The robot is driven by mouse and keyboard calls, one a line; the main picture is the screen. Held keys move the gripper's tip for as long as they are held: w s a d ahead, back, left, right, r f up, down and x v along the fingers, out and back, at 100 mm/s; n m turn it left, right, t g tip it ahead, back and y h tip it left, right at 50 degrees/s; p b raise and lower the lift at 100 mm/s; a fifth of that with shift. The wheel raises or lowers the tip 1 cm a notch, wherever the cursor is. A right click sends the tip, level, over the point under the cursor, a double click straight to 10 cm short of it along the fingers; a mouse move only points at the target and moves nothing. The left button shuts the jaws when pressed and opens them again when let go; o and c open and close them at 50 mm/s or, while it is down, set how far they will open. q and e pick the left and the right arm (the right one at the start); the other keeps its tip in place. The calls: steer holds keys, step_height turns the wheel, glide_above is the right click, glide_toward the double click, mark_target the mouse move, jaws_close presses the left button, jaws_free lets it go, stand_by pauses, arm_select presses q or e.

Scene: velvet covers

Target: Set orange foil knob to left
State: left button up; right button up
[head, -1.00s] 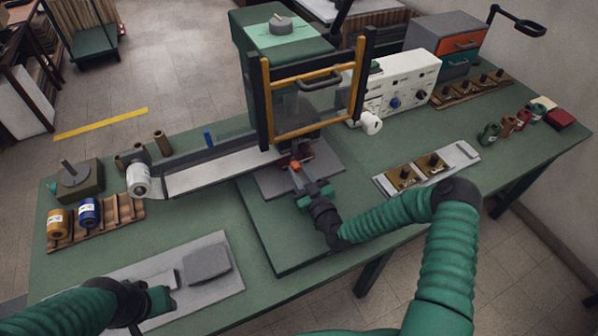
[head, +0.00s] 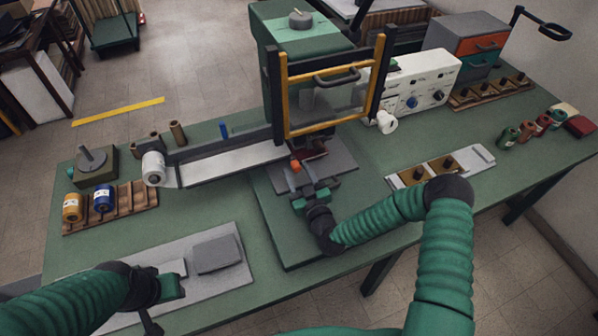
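A small orange knob-like piece (head: 296,166) shows at the front of the press, just beyond the tips of my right gripper (head: 306,183). Its contact with the fingers is too small to make out, and so is the finger gap. The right gripper is low over the grey plate (head: 335,172) under the press frame. My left gripper (head: 166,300) is over the grey board at the front left, its fingers apart and nothing seen between them. An orange foil roll (head: 73,208) stands beside a blue roll (head: 103,199) on a wooden rack at the left.
The press's yellow-and-black guard frame (head: 325,95) rises behind the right gripper. A white control panel (head: 420,85) with a blue knob stands right of it. A grey block (head: 215,254) lies on the front-left board. A tray (head: 470,158) with stamps lies at the right.

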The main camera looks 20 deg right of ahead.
steer(key=shift+s, duration=0.1)
steer(key=s, duration=0.5)
steer(key=s+b, duration=0.1)
steer(key=s, duration=0.5)
steer(key=s+d+b, duration=0.1)
steer(key=s, duration=0.4)
steer(key=shift+s+d, duration=0.1)
steer(key=shift+s, duration=0.2)
